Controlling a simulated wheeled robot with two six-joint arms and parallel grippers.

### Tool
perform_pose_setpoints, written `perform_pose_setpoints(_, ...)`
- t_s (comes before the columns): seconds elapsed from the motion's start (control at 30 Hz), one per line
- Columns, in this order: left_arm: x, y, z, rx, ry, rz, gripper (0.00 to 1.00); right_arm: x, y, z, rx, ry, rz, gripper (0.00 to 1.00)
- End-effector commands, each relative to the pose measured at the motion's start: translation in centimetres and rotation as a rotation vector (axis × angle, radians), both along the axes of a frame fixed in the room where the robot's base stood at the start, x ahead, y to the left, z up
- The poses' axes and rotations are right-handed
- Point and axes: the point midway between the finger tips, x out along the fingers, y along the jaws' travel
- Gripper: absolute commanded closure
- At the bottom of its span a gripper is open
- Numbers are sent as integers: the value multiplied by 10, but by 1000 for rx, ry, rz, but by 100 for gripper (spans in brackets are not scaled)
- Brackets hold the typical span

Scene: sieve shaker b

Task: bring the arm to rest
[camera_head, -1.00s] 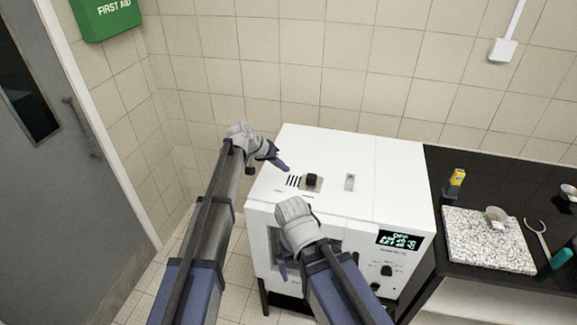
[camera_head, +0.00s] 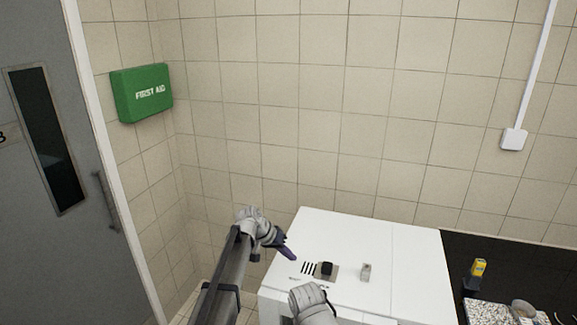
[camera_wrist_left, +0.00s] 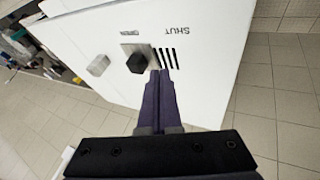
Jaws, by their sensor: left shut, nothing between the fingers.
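My left gripper (camera_head: 291,255) is shut and empty, its purple fingers over the left part of the white cabinet's top. In the left wrist view its fingers (camera_wrist_left: 160,78) are closed together, their tips just beside a black knob (camera_wrist_left: 137,63) on a grey plate. Whether they touch it I cannot tell. The knob also shows in the head view (camera_head: 327,268), right of the dark vent slots. The words OPEN and SHUT are printed near the plate and slots. My right wrist shows at the bottom of the head view; its fingers are out of frame.
The white cabinet (camera_head: 400,255) stands before a tiled wall, with a small pale knob (camera_head: 365,271) on top. A black bench (camera_head: 510,262) with a yellow-labelled item (camera_head: 479,268) is at right. A green first aid box (camera_head: 142,92) and a grey door (camera_head: 45,230) are at left.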

Motion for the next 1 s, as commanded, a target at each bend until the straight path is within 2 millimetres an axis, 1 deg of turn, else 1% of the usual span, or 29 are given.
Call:
perform_pose_setpoints(0.03, -32, -3, -21, 35, 24, -8, 100, 0, 0, -16, 0, 0, 1, 0)
perform_pose_setpoints(0.07, -50, -5, -30, 61, 40, -12, 100, 0, 0, -22, 0, 0, 1, 0)
perform_pose_setpoints(0.1, -75, -5, -45, 102, 65, -13, 100, 0, 0, -31, -1, 0, 2, 0)
perform_pose_setpoints(0.13, -95, -4, -55, 136, 84, -14, 100, 0, 0, -38, -1, 0, 3, 0)
perform_pose_setpoints(0.17, -115, -3, -66, 172, 103, -13, 100, 0, 0, -45, -1, 0, 4, 0)
perform_pose_setpoints(0.2, -141, 0, -79, 223, 126, -11, 100, 0, 0, -54, -1, 0, 5, 0)
perform_pose_setpoints(0.27, -179, 7, -97, 298, 158, -3, 100, 0, 0, -67, -1, 0, 6, 0)
perform_pose_setpoints(0.3, -202, 13, -108, 348, 177, 6, 100, 0, 0, -75, -2, 0, 7, 0)
perform_pose_setpoints(0.4, -253, 28, -129, 462, 211, 29, 100, 0, 0, -92, -2, 0, 9, 0)
perform_pose_setpoints(0.5, -290, 44, -142, 555, 231, 55, 100, 0, 0, -104, -2, -1, 11, 0)
perform_pose_setpoints(0.6, -313, 55, -148, 619, 241, 78, 100, 0, 0, -111, -2, -1, 12, 0)
perform_pose_setpoints(0.7, -323, 62, -151, 654, 244, 92, 100, 0, 0, -114, -2, 0, 13, 0)
perform_pose_setpoints(1.0, -324, 63, -149, 663, 246, 97, 100, 0, 0, -113, -2, 0, 13, 0)
